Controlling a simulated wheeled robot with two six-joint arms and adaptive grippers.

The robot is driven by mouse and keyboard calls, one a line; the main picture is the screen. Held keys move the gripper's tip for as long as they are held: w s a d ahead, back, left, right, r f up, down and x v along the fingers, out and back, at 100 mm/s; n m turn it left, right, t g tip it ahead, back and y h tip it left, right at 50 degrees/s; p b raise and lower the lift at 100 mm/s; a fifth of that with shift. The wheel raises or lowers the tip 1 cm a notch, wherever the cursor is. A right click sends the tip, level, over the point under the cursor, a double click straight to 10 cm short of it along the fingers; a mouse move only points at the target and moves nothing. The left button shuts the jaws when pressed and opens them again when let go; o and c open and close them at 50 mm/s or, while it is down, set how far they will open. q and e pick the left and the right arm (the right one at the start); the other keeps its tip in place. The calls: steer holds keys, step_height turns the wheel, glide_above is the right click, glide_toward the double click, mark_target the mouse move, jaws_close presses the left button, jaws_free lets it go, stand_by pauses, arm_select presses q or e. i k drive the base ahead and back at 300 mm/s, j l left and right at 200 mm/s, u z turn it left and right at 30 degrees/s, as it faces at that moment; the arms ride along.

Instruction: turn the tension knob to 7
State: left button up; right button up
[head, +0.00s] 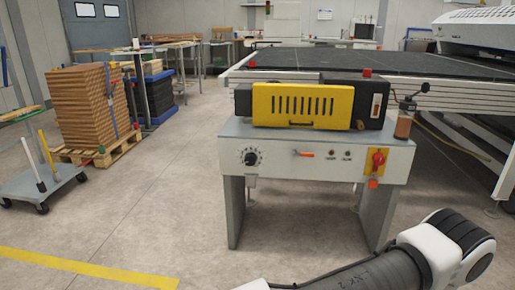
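The tension knob appears to be the black round knob (251,158) with a dial of marks around it, at the left of the machine's pale front panel (285,172). The dial's numbers and the knob's setting are too small to read. Neither of my grippers shows in the head view. Only links of one of my arms show at the bottom right, well below and to the right of the knob, not touching the machine.
The panel also bears a red lever (304,154) and a red-and-yellow switch (376,160). A yellow cover (300,105) sits above. A conveyor (330,65) stands behind. A trolley (45,182) and stacked boards (85,105) stand left. The floor before the machine is clear.

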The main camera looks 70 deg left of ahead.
mark_target(250, 159)
steer(key=u, duration=1.95)
